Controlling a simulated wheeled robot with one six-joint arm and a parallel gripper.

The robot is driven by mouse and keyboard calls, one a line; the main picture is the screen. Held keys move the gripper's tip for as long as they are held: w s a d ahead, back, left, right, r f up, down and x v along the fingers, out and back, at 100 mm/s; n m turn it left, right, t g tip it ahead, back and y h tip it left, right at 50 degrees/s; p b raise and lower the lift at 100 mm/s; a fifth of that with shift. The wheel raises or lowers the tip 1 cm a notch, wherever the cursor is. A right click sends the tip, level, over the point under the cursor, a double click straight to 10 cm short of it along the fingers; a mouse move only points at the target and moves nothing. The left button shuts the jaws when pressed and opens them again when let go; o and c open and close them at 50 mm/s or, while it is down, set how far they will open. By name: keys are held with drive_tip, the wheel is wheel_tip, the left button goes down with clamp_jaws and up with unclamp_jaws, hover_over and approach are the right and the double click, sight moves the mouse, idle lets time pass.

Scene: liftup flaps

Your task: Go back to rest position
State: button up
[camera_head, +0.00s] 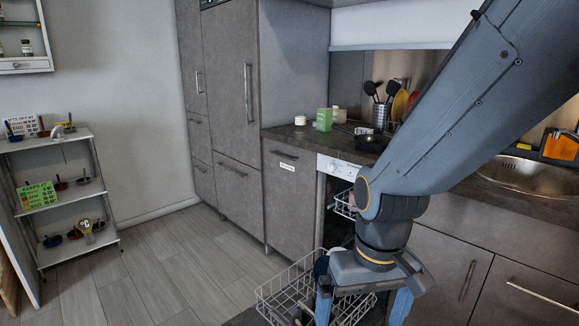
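My arm comes in from the upper right and hangs down in front of the counter. My gripper (362,306) points down at the bottom of the view, over the pulled-out wire rack (285,284) of the dishwasher (338,166). Its two blue fingers stand wide apart, and I see nothing held between them. The fingertips run to the lower picture edge. The dishwasher is open, and an upper rack (343,207) shows partly behind my arm. A dark plate-like item is partly hidden beside the left finger.
The counter (283,132) holds a green box (324,119) and a utensil holder (381,115). A sink (525,172) is at the right. Tall grey cabinets (228,80) stand behind. A shelf (68,200) stands at the left. The wooden floor (170,270) between is clear.

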drive_tip(key=s+d+r+m+p, duration=0.1)
drive_tip(key=s+d+r+p, duration=0.1)
drive_tip(key=d+r+p, duration=0.5)
drive_tip(key=r+p, duration=0.1)
drive_tip(key=p, duration=0.2)
drive_tip(key=shift+r+m+h, duration=0.3)
drive_tip(key=shift+r+m, duration=0.05)
drive_tip(key=shift+m, duration=0.05)
idle(1.3)
